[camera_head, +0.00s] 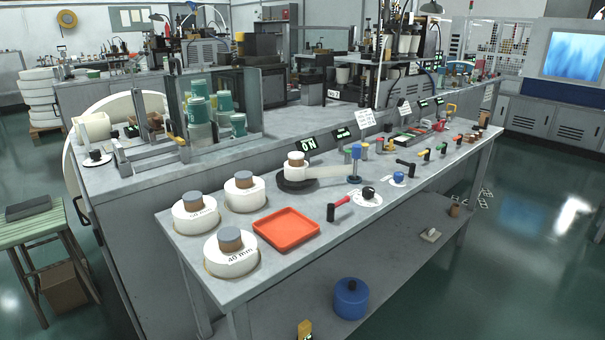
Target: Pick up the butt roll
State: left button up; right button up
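No label reads "butt roll", so I cannot tell which roll it is. Three white rolls with brown cores stand at the left end of the grey bench: a front one marked 40 mm (231,262), a left one with a printed label (195,219) and a back one (244,195). A small white roll with a brown top (296,163) sits on a dark round base behind the red tray. Neither of my grippers shows in the head view.
An empty red tray (286,230) lies beside the rolls. Levers and knobs, including a red-handled lever (339,207), line the grey bench (300,268). A blue canister (351,298) is below it. A green stool (38,230) stands at left. Open floor lies at right.

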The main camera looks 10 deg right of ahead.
aim_at(294, 168)
jog(key=l+u, duration=0.1)
jog(key=u, duration=0.25)
jog(key=l+u, duration=0.1)
jog(key=u, duration=0.25)
jog(key=l+u, duration=0.1)
jog(key=u, duration=0.25)
jog(key=l+u, duration=0.3)
jog(key=l, duration=0.15)
jog(key=l+u, duration=0.3)
jog(key=l, duration=0.15)
jog(key=k+l+u, duration=0.1)
jog(key=l, duration=0.5)
jog(key=k+l+u, duration=0.15)
jog(key=l, duration=0.15)
